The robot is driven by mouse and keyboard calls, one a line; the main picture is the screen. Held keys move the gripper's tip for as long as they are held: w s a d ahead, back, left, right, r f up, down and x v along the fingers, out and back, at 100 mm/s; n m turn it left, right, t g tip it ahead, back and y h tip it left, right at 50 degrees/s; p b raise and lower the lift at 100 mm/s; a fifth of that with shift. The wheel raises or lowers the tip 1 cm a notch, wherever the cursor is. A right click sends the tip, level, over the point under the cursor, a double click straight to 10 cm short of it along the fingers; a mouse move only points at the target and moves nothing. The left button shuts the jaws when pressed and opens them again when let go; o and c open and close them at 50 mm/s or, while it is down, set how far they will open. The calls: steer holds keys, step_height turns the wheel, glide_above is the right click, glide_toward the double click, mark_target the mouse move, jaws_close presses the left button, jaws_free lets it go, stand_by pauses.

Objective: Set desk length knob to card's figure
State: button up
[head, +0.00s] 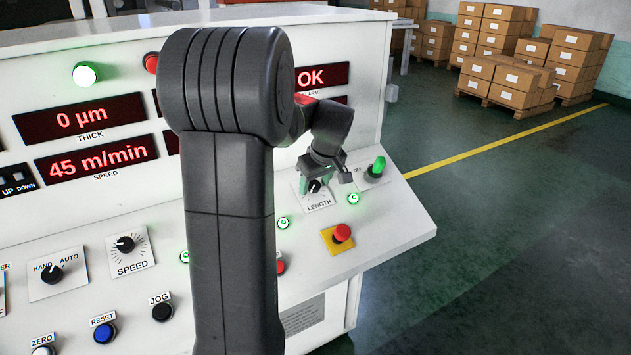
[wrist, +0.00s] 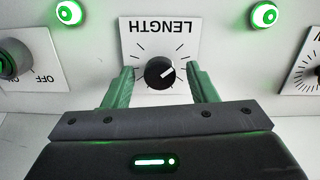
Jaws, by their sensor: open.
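The length knob (wrist: 160,73) is a small black dial with a white pointer line on a white plate marked LENGTH (wrist: 133,40), which appears upside down in the wrist view. There the pointer aims to the upper right. My gripper (wrist: 161,82) is open, with one green finger on each side of the knob and a gap on both sides. In the head view the knob (head: 315,186) shows below my gripper (head: 317,183) on the sloping desk. I cannot tell how deep the fingertips sit. No card with a figure is visible; my arm hides part of the panel.
A green-lit switch (head: 377,167) marked OFF stands just right of the length plate. A red button on a yellow plate (head: 342,234) is in front. Lit green buttons (wrist: 263,15) flank the plate. The speed knob (head: 125,244) is further left.

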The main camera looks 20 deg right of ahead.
steer(key=shift+c, duration=0.2)
steer(key=c, duration=0.9)
steer(key=shift+c, duration=0.2)
steer(key=shift+m, duration=0.3)
steer(key=m, duration=0.4)
steer(key=shift+r+p, duration=0.1)
steer(key=shift+p, duration=0.3)
steer(key=shift+d+m+y+p, duration=0.1)
steer(key=shift+m+y+p, duration=0.3)
steer(key=shift+m, duration=1.9)
steer(key=o, duration=1)
